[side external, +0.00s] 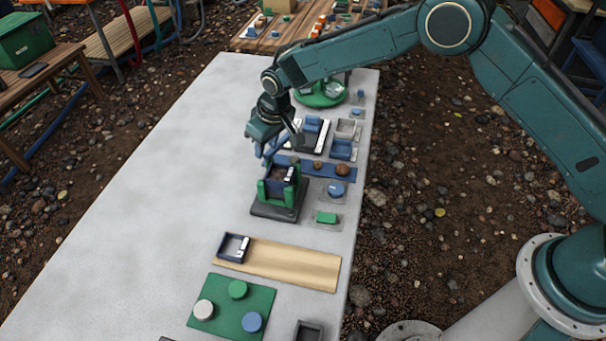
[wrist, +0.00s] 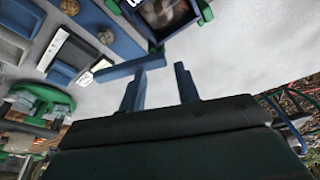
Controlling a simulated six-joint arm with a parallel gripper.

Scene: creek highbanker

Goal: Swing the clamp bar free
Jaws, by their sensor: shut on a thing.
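My gripper (side external: 264,150) is low over the green-and-black fixture, with its fingers (wrist: 158,85) pointing toward it. It is shut on the blue clamp bar (wrist: 112,70), whose end lies by the left finger in the wrist view. How the bar sits between the fingers is hard to see. The fixture has a dark base (side external: 262,211) and green posts (side external: 263,193). A dark tray with brown contents (wrist: 170,12) sits between the posts. Whether the bar touches the fixture is not clear.
Behind the fixture are a blue strip with brown stones (side external: 317,166), blue blocks (side external: 341,149) and a green round stand (side external: 321,94). The left of the grey table (side external: 165,190) is clear.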

